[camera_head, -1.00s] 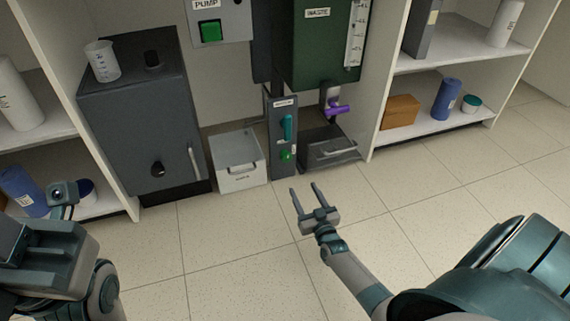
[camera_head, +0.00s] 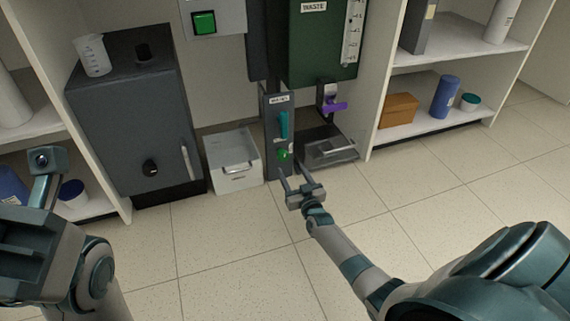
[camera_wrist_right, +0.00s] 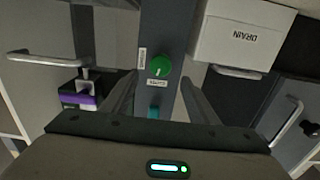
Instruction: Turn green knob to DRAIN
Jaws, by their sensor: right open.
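The green knob (camera_head: 284,155) sits low on the front of the narrow grey panel (camera_head: 271,140), below a teal handle (camera_head: 284,124). In the right wrist view the knob (camera_wrist_right: 161,66) shows a pale mark, with small labels beside it that I cannot read. My right gripper (camera_head: 291,166) is open and empty, its fingers pointing at the panel just short of the knob. In the right wrist view the knob appears between and beyond the two fingers, apart from them. My left arm (camera_head: 45,245) is at the lower left; its fingers cannot be made out.
A white bin (camera_head: 232,174), labelled DRAIN in the wrist view (camera_wrist_right: 234,38), stands left of the panel. A dark tray (camera_head: 330,157) lies right, below a purple valve (camera_head: 335,106) and green waste tank (camera_head: 318,50). A dark cabinet (camera_head: 125,125) stands further left. The floor in front is clear.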

